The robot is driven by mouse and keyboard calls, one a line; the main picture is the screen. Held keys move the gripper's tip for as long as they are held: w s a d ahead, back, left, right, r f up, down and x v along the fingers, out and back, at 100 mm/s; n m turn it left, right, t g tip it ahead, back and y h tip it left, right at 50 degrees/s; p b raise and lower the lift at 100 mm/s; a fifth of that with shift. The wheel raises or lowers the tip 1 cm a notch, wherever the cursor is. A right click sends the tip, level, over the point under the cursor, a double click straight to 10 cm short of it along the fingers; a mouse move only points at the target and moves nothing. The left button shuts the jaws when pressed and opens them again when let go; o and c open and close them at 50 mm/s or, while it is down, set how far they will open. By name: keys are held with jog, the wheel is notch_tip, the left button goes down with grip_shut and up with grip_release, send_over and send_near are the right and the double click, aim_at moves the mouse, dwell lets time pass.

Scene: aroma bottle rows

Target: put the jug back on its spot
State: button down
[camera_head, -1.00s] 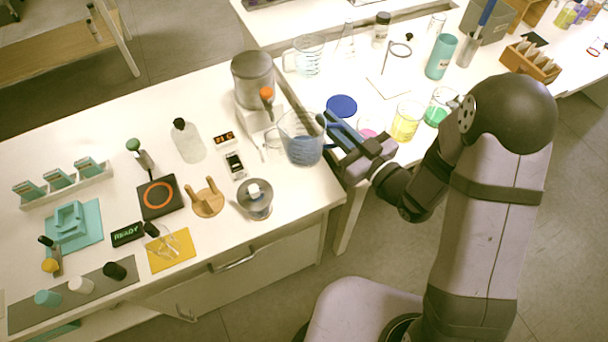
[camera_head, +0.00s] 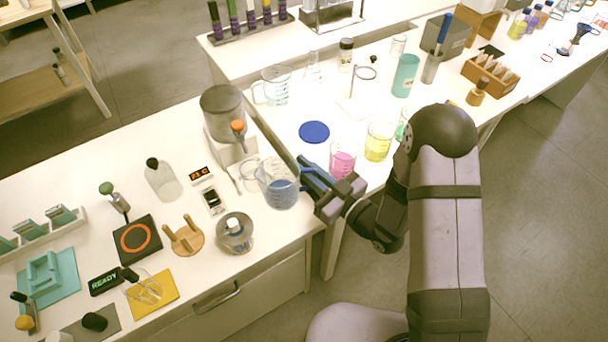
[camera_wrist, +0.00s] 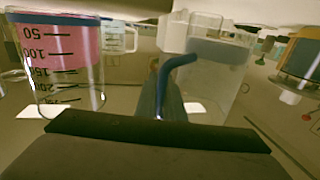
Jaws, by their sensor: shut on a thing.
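The clear jug (camera_head: 275,185) with a blue handle holds some blue liquid. It is upright at the right end of the left bench, in front of the grey-topped dispenser. My gripper (camera_head: 313,178) is shut on the jug's handle from the right. Whether the jug's base touches the bench I cannot tell. In the wrist view the jug (camera_wrist: 222,80) is right of centre, with its blue handle (camera_wrist: 178,63) between my fingers (camera_wrist: 163,98). A flat blue round disc (camera_head: 314,132) lies bare on the white top behind the jug.
A beaker of pink liquid (camera_head: 343,157) stands close behind my gripper, with a yellow one (camera_head: 379,141) beside it. The dispenser (camera_head: 224,112) stands left of the jug. A clear measuring jug (camera_head: 277,84) is behind the disc. A grey-lidded round vessel (camera_head: 235,232) is in front.

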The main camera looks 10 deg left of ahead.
jog(key=shift+f, duration=1.8)
jog(key=shift+f, duration=0.1)
jog(key=c, duration=1.9)
grip_release()
jog(key=shift+o, duration=0.2)
jog(key=shift+s+d, duration=0.15)
jog(key=shift+d, duration=0.15)
jog(key=b+v, duration=0.2)
jog(key=v, duration=0.9)
jog(key=shift+s, duration=0.2)
